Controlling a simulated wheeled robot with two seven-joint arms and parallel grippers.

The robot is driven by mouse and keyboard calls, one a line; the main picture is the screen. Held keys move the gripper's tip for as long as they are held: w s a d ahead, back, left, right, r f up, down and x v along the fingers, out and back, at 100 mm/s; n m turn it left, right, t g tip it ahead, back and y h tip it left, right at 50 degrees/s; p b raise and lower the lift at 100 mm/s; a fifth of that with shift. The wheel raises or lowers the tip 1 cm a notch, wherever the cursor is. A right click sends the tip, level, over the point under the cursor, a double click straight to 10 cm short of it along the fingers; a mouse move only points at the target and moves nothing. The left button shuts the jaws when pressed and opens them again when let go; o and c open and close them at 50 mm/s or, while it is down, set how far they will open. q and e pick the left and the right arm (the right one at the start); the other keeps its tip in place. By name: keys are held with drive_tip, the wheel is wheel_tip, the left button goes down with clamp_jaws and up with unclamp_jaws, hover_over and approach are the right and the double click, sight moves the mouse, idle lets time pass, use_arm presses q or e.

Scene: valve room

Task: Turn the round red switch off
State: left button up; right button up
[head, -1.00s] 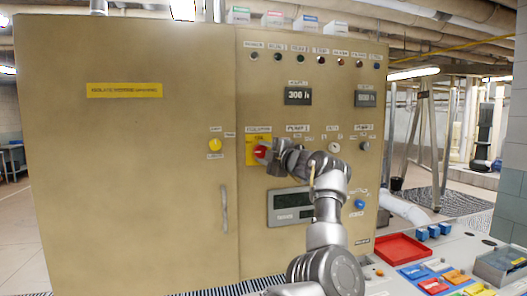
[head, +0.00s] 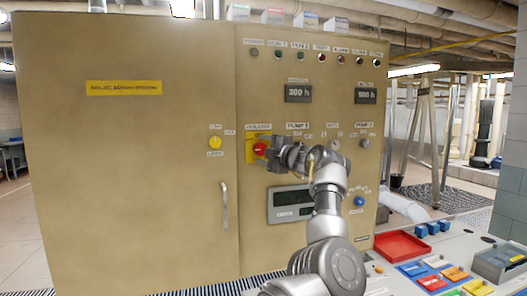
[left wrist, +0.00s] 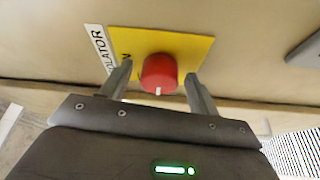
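The round red switch (head: 260,149) sits on a yellow plate (head: 250,158) labelled as an isolator on the beige cabinet front. In the left wrist view the red switch (left wrist: 158,73) shows a short white mark at its lower edge, on the yellow plate (left wrist: 196,48). My left gripper (head: 272,155) is just right of the switch in the head view. In the left wrist view my left gripper (left wrist: 160,84) is open, one finger on each side of the switch, with gaps showing beside it. My right gripper is out of view.
The cabinet (head: 130,200) has a yellow knob (head: 215,143), a door handle (head: 224,205), a display (head: 290,205) below my gripper and a blue button (head: 359,201). A red tray (head: 402,246) and coloured switches lie on the desk at the lower right.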

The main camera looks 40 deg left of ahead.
use_arm(q)
drive_tip(key=shift+d, duration=0.2)
drive_tip(key=b+v, duration=0.5)
drive_tip(key=v, duration=0.5)
drive_tip(key=shift+d, duration=0.15)
drive_tip(key=shift+s, duration=0.1)
